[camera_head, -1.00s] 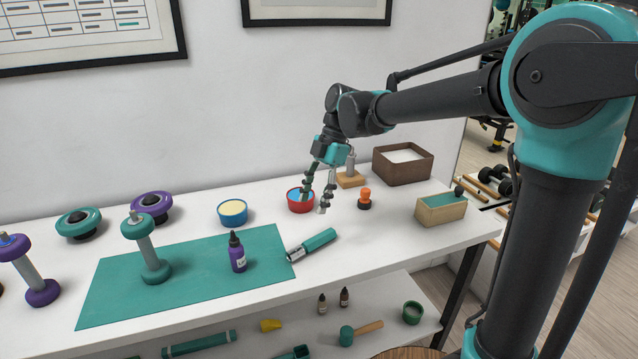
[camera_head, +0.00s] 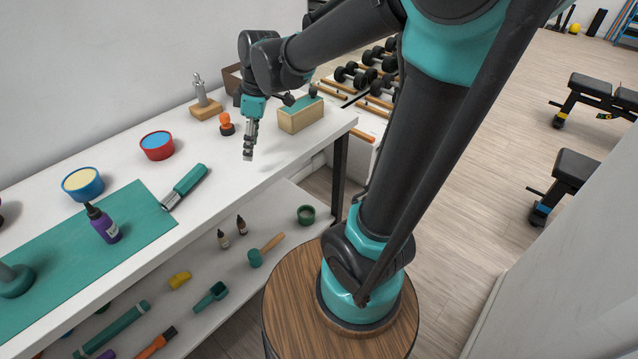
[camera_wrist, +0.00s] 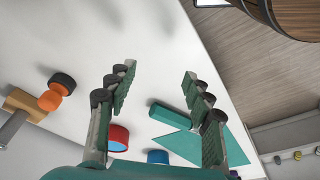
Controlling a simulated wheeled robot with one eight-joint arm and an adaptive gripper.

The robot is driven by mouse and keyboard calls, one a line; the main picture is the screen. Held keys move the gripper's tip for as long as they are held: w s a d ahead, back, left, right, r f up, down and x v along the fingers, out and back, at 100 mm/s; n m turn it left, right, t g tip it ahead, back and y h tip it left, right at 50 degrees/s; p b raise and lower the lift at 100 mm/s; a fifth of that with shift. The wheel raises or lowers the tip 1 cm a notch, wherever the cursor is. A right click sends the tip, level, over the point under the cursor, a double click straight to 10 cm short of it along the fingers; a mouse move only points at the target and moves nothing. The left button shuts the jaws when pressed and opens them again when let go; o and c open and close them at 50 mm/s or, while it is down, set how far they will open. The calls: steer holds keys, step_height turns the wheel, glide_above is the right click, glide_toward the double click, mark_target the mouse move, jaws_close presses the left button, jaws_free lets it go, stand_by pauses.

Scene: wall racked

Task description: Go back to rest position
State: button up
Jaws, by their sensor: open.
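My gripper (camera_head: 250,140) is over the white table (camera_head: 235,167), above its right part, in the head view. The gripper is open and empty. In the head view it is in front of the orange and black object (camera_head: 227,124) and to the left of the wooden box (camera_head: 300,116). The fingers point downward, and the exact height above the table is hard to tell.
A red bowl (camera_head: 157,146), a blue bowl (camera_head: 83,184), a teal-handled tool (camera_head: 187,184) and a purple bottle (camera_head: 103,224) stand or lie on the table. A lower shelf (camera_head: 215,275) holds several tools. Gym benches (camera_head: 590,95) stand on open floor at right.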

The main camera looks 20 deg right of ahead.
steer(key=s+d+f+m, duration=0.1)
steer(key=d+f+m, duration=0.1)
steer(key=d, duration=0.1)
steer(key=s+d+f+m+t, duration=0.1)
steer(key=d+m, duration=0.1)
steer(key=s+d+f+m+t+h, duration=0.1)
steer(key=d+f+m, duration=0.1)
steer(key=d+m, duration=0.1)
steer(key=shift+s+d+f, duration=0.3)
steer(key=shift+s, duration=0.05)
steer(key=s+d+f+m+t+h, duration=0.1)
steer(key=s+d+f+m, duration=0.4)
steer(key=d+m, duration=0.2)
steer(key=shift+s+d+f+m+t+h, duration=0.25)
steer(key=shift+s+d+m+t+h, duration=0.05)
steer(key=shift+s+m, duration=0.1)
